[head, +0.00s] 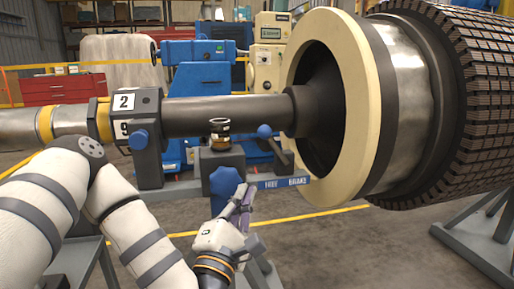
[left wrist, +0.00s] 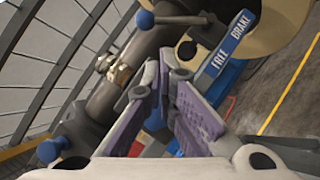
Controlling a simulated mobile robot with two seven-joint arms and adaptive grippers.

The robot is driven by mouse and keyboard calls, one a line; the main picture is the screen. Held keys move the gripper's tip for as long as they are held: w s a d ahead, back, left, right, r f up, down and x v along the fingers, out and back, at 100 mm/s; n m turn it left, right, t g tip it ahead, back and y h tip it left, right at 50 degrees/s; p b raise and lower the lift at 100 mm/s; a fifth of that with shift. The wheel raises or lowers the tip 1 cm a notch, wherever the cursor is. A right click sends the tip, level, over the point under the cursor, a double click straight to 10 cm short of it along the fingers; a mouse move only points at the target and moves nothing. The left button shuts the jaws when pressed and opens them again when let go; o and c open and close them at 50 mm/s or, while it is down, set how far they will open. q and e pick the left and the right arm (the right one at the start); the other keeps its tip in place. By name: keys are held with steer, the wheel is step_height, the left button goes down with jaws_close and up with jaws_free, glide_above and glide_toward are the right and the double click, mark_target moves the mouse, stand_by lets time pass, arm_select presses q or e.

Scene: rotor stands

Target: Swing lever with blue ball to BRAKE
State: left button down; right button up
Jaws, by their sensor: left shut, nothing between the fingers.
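The lever with the blue ball (head: 265,131) stands on the rotor stand, left of the big cream ring. It leans so that its ball is up and to the left, over the FREE side. The blue ball also shows at the top of the left wrist view (left wrist: 145,20). A blue label strip (head: 285,182) below reads FREE at left and BRAKE at right; it also shows in the left wrist view (left wrist: 228,45). My left gripper (head: 247,190) is shut and empty, below the ball and apart from it, near the strip's left end. My right gripper is not in view.
A second blue knob (head: 139,139) sits on the dark clamp numbered 2 and 9. A dark shaft (head: 225,115) runs into the cream ring (head: 365,100) at right. A small dark jar-like part (head: 220,133) stands left of the lever. Floor is open below the ring.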

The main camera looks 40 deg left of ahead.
arm_select(q)
glide_toward(276, 148)
steer(key=w+a+r, duration=0.2)
steer(key=w+a, duration=0.2)
steer(key=a, duration=0.1)
steer(key=shift+w+a+r, duration=0.25)
steer(key=shift+w+a, duration=0.1)
steer(key=shift+w, duration=0.05)
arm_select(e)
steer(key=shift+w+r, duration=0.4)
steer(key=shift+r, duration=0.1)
